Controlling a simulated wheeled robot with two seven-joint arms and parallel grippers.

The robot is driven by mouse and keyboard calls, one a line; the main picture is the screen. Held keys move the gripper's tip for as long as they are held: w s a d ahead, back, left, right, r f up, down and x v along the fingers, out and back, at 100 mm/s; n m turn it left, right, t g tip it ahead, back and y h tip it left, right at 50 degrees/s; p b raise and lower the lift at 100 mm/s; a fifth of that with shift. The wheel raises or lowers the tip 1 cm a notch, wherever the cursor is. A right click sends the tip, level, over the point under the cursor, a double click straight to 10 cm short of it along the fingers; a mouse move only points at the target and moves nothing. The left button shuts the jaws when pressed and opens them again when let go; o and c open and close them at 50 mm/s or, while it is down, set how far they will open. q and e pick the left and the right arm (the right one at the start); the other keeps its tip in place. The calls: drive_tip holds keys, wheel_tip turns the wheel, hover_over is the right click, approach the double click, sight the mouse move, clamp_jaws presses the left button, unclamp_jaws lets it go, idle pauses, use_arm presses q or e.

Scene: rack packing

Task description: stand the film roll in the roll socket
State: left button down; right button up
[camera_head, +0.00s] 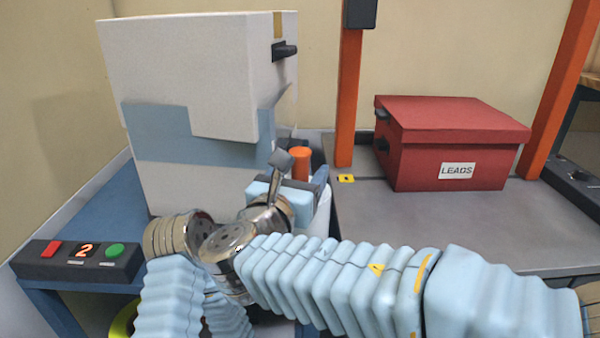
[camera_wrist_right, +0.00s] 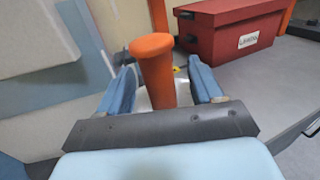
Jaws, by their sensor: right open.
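What looks like the film roll is an orange core (camera_head: 301,158) with a white body (camera_head: 321,214) below it, beside the big white box. In the right wrist view the orange core (camera_wrist_right: 155,70) stands upright, with a little of the white body (camera_wrist_right: 143,100) at its base. My right gripper (camera_head: 299,181) is open, with its pale blue fingers on either side of the core; I cannot tell whether they touch it. The right gripper (camera_wrist_right: 161,78) hides the lower part of the roll. I cannot make out the roll socket. My left gripper is not in view.
A big white box (camera_head: 205,75) with a blue band stands close on the left. A red LEADS case (camera_head: 450,145) sits on the grey bench (camera_head: 345,215), between orange posts (camera_head: 348,100). A button box (camera_head: 80,262) is at lower left, above part of a yellow ring (camera_head: 122,322).

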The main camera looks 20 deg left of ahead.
drive_tip(key=shift+s, duration=0.2)
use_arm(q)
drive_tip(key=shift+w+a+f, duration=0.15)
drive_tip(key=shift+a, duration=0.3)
use_arm(e)
drive_tip(key=s+a, duration=0.1)
drive_tip(key=s, duration=1.2)
drive_tip(key=shift+s, duration=0.2)
drive_tip(key=shift+r, duration=0.1)
